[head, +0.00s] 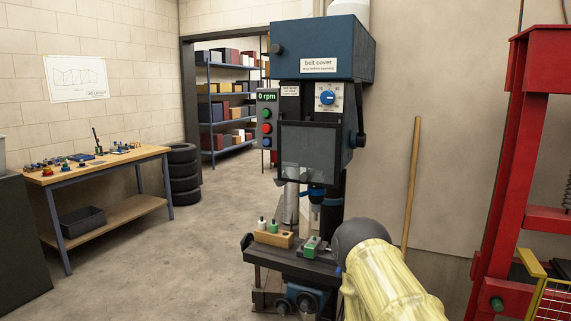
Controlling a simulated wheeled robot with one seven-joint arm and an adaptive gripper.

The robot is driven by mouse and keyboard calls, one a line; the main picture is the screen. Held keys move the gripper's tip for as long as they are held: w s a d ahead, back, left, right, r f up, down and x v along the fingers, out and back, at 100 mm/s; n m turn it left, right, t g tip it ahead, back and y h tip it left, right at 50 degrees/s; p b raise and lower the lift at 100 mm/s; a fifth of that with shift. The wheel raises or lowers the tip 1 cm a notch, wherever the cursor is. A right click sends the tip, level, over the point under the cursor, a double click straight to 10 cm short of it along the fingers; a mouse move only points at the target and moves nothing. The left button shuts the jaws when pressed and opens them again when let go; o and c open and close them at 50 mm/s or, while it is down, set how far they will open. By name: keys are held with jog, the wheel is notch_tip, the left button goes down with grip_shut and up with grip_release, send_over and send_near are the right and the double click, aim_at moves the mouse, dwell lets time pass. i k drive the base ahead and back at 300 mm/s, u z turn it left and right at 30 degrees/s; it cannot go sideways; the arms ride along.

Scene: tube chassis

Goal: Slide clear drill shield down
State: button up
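The drill press has a blue head (320,48) and stands in the middle of the head view. Its shield (308,145) is a dark-framed panel across the front of the drill head, below the speed dial. A paler see-through strip (303,175) shows just under it. The shield's lower edge is above the chuck (314,195), which is in plain sight. My arm, in a pale yellow cover with a dark rounded joint, reaches in from the bottom right, in front of the press table's right side.
The press table (262,250) holds a wooden block (274,238) with small bottles and a green part (312,246). A red frame (510,180) stands at right, and a wooden pole (411,185) leans on the wall. A workbench (100,168) and tyres (183,175) are left. Floor between is clear.

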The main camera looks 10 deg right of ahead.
aim_at(305, 177)
jog(key=k, duration=0.5)
jog(key=z, duration=1.35)
jog(key=i, duration=1.2)
jog(key=u, duration=1.95)
